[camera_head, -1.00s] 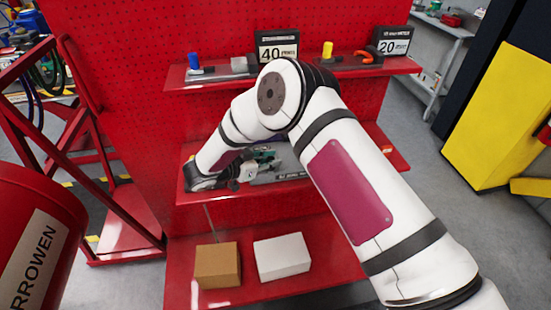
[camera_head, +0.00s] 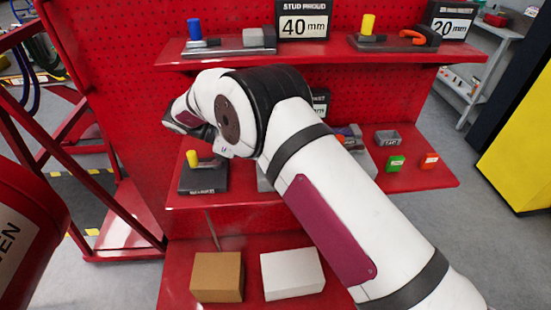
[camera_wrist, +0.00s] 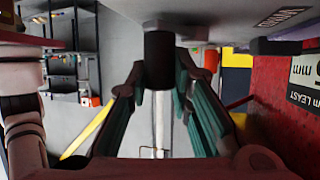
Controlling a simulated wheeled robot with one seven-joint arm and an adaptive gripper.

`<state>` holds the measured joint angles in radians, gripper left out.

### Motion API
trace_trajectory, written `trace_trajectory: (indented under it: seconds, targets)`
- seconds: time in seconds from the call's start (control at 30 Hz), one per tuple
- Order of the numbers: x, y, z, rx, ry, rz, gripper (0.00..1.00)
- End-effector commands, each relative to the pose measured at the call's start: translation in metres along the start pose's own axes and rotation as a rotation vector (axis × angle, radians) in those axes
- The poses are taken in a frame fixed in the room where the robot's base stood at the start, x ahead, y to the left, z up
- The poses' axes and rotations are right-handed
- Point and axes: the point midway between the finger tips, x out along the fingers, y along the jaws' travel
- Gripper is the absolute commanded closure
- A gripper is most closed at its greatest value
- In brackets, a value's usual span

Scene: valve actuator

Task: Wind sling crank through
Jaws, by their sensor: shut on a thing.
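In the wrist view my gripper (camera_wrist: 160,84) has its teal-padded fingers on either side of a dark upright cylinder (camera_wrist: 159,58), and it is shut on this cylinder near the fingertips. The cylinder meets a pale grey surface (camera_wrist: 215,20) at the top of the picture; I cannot tell for certain that it is the sling crank's grip. In the head view my arm reaches left across the middle shelf and hides the gripper and whatever it holds. No sling or whole crank can be made out.
On the red middle shelf (camera_head: 235,195), a dark block (camera_head: 205,180) with a yellow post (camera_head: 193,159) stands below my wrist. The upper shelf (camera_head: 330,51) is close above my arm.

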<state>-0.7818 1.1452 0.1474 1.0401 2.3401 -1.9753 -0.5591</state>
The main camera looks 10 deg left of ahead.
Motion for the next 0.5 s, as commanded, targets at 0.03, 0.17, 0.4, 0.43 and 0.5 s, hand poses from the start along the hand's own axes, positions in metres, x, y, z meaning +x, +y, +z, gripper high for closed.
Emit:
trace_trajectory:
  seconds: [0.03, 0.17, 0.4, 0.43, 0.5]
  targets:
    - [0.002, -0.0045, 0.0041, 0.01, 0.002, 0.015, 1.0]
    - [0.001, -0.0051, 0.0043, 0.023, 0.001, 0.052, 1.0]
    - [0.0005, -0.0056, 0.0036, 0.036, 0.003, 0.089, 1.0]
    - [0.0004, -0.0055, 0.0035, 0.037, 0.003, 0.091, 1.0]
    - [0.0003, -0.0054, 0.0033, 0.037, 0.003, 0.094, 1.0]
